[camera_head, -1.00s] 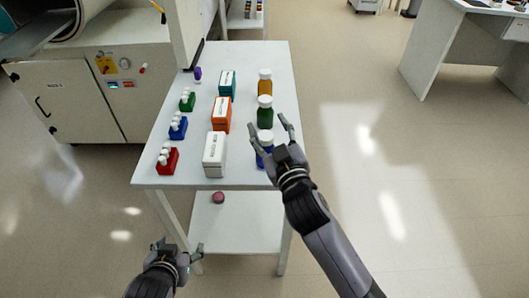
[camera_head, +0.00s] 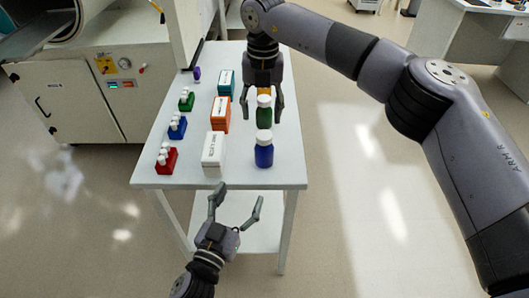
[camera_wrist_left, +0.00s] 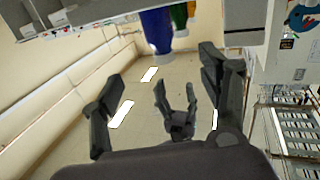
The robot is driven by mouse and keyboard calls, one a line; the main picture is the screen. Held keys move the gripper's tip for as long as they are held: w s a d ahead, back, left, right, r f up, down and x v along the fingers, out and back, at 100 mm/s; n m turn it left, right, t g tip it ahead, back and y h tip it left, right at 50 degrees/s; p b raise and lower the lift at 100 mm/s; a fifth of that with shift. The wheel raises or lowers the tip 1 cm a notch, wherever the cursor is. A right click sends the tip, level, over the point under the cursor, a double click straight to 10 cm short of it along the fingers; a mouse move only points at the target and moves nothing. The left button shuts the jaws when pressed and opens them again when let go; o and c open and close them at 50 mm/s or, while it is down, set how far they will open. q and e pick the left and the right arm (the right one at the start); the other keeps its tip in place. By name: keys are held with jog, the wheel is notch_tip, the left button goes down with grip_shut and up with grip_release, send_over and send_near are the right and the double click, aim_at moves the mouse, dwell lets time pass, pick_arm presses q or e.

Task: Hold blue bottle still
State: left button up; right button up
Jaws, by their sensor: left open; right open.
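The blue bottle (camera_head: 264,153) stands upright with a white cap at the table's front right; it shows upside down in the left wrist view (camera_wrist_left: 156,30). My left gripper (camera_head: 238,197) is open and empty, in front of the table's front edge, apart from the bottle. Its spread fingers (camera_wrist_left: 158,90) also show in the wrist view. My right gripper (camera_head: 262,112) is open and points down from above, behind the blue bottle. Its fingers appear on either side of the green bottle (camera_head: 266,112); I cannot tell if they touch it. The orange bottle (camera_head: 265,91) is mostly hidden.
White (camera_head: 213,153), orange (camera_head: 220,115) and teal (camera_head: 226,84) boxes stand left of the bottles. Red (camera_head: 167,160), blue (camera_head: 177,130) and green (camera_head: 187,102) vial racks line the table's left side. The table's front right corner is clear.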

aim_at(261, 156)
pick_arm(q)
jog(key=x, duration=1.7)
jog(key=shift+w+d, duration=0.1)
jog(key=shift+w, duration=0.1)
jog(key=shift+c, duration=0.3)
grip_shut()
